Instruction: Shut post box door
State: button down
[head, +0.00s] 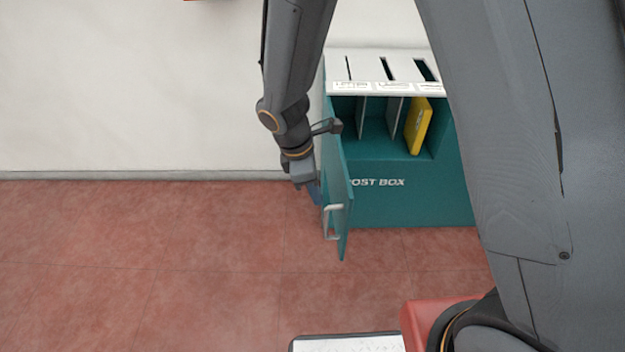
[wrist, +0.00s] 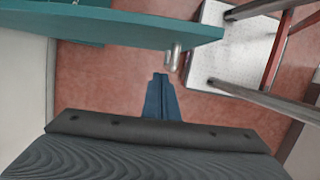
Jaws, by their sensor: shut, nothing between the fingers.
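The teal post box (head: 410,207) stands against the wall with a white slotted top. Its door (head: 341,180) is hinged at the left and stands wide open, swung out toward me, with a pale handle (head: 333,222) on it. In the wrist view the door (wrist: 140,27) crosses the top, with its handle (wrist: 173,57) just beyond my fingertips. My gripper (head: 314,192) is on the left, outer side of the door. In the wrist view its blue fingers (wrist: 160,80) are together and empty. I cannot tell whether they touch the door.
A yellow parcel (head: 419,126) leans in the right compartment, between thin dividers. The red tiled floor (head: 150,260) left of the door is clear. The white wall (head: 130,90) is close behind my arm. The wrist view shows a white panel (wrist: 225,60) with metal bars.

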aim_at(340, 192)
jog(key=d, duration=0.1)
jog(key=d+f, duration=0.1)
jog(key=d, duration=0.1)
jog(key=d+f, duration=0.1)
jog(key=shift+w+d+p, duration=0.1)
jog(key=shift+d+p, duration=0.15)
jog(key=shift+p, duration=0.15)
